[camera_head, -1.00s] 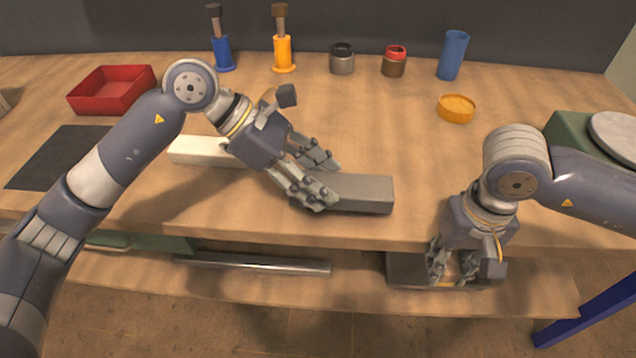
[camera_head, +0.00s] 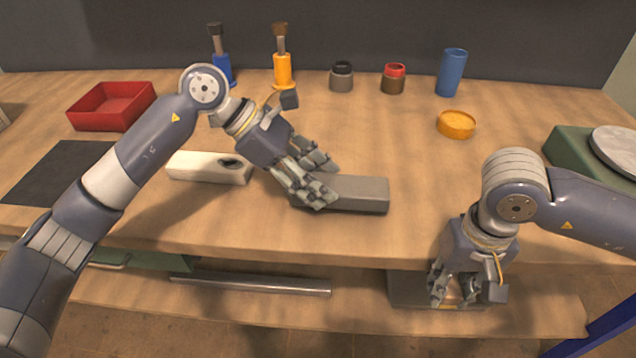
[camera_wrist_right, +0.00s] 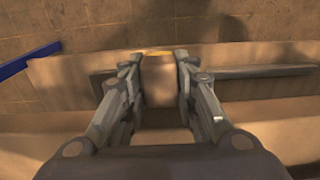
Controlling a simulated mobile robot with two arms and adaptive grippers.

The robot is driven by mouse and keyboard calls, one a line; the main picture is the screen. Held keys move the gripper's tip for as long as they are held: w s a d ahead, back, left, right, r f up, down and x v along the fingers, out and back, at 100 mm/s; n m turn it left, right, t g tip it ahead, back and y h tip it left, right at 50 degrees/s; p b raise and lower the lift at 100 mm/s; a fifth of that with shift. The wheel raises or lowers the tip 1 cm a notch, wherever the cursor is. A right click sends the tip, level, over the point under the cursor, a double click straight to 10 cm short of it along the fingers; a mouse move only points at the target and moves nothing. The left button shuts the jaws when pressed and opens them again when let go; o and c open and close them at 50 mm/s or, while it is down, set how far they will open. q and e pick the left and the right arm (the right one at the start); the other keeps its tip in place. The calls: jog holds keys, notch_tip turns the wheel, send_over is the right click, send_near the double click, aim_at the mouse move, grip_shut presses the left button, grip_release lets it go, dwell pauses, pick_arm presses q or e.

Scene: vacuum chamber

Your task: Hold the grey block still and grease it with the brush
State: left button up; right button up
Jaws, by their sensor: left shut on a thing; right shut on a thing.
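The grey block (camera_head: 355,193) is a long bar at the middle front of the workbench. My left gripper (camera_head: 328,180) is shut around its left part, and the fingers hide that end. Whether the block touches the bench is unclear. My right gripper (camera_head: 462,290) is low in front of the bench edge, over the lower shelf. In the right wrist view its fingers (camera_wrist_right: 160,75) are around a tan thing with a yellow edge, unclear in kind.
A white block (camera_head: 205,168) with a dark opening lies left of the grey block. A red tray (camera_head: 110,107) and dark mat (camera_head: 62,172) are at left. Jars (camera_head: 341,77), a blue cup (camera_head: 451,73) and an orange dish (camera_head: 456,125) stand behind.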

pick_arm(q)
jog(key=shift+w+a+f+b, duration=0.1)
jog(key=shift+w+f+b, duration=0.15)
jog(key=shift+w, duration=0.75)
jog(key=shift+w+a+f+b, duration=0.1)
jog(key=shift+w+f+b, duration=0.1)
jog(key=shift+w, duration=0.8)
jog(key=shift+w+f+b, duration=0.2)
jog(key=shift+w+f, duration=0.05)
jog(key=shift+w, duration=0.75)
pick_arm(e)
jog(key=shift+f, duration=0.7)
pick_arm(q)
jog(key=shift+f, duration=0.1)
pick_arm(e)
jog(key=shift+f, duration=0.1)
pick_arm(q)
jog(key=shift+f+b, duration=0.35)
jog(key=shift+b, duration=0.05)
pick_arm(e)
jog(key=shift+f, duration=0.35)
pick_arm(q)
jog(key=o, duration=1.4)
pick_arm(e)
jog(key=shift+r, duration=0.1)
